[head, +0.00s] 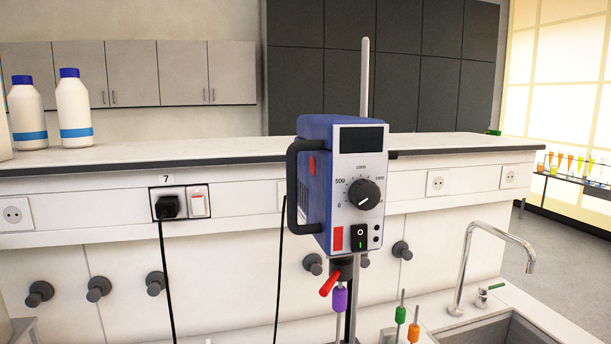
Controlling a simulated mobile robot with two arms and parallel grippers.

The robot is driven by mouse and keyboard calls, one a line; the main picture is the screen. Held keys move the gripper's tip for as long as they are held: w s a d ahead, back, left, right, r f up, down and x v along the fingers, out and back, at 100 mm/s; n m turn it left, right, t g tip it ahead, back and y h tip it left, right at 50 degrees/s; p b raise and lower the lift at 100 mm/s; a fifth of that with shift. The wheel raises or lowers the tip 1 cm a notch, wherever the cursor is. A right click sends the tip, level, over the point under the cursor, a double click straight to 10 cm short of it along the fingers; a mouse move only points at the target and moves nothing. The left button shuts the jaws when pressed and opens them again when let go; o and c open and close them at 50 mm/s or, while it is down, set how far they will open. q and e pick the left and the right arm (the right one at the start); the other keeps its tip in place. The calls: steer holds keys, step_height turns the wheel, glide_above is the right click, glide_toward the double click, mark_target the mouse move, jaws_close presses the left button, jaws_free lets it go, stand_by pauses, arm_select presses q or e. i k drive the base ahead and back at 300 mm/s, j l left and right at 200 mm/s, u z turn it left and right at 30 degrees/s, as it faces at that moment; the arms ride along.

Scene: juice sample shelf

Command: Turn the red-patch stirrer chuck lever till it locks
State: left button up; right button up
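The stirrer (318,185) is a blue and white box with a dial, a dark display and a switch, mounted on a vertical metal rod in the middle of the head view. A red patch (338,237) is on its front face at lower left, and another red mark is on its blue side. Below the box is a dark chuck (343,265) with a red lever (329,284) that slants down to the left. A purple collar (339,299) sits on the shaft beneath it. Neither of my grippers shows.
A sink (500,328) with a tap (466,265) is at lower right. Green (400,314) and orange (413,332) pieces on thin rods stand near the stirrer. Black cables hang at left. White bottles (73,110) stand on the raised shelf behind.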

mark_target(340, 269)
steer(key=k+z, duration=0.2)
steer(key=z, duration=0.15)
steer(key=k+z, duration=0.2)
steer(key=z, duration=0.2)
steer(key=k+l+z, duration=0.1)
steer(key=z, duration=0.25)
steer(key=k, duration=0.1)
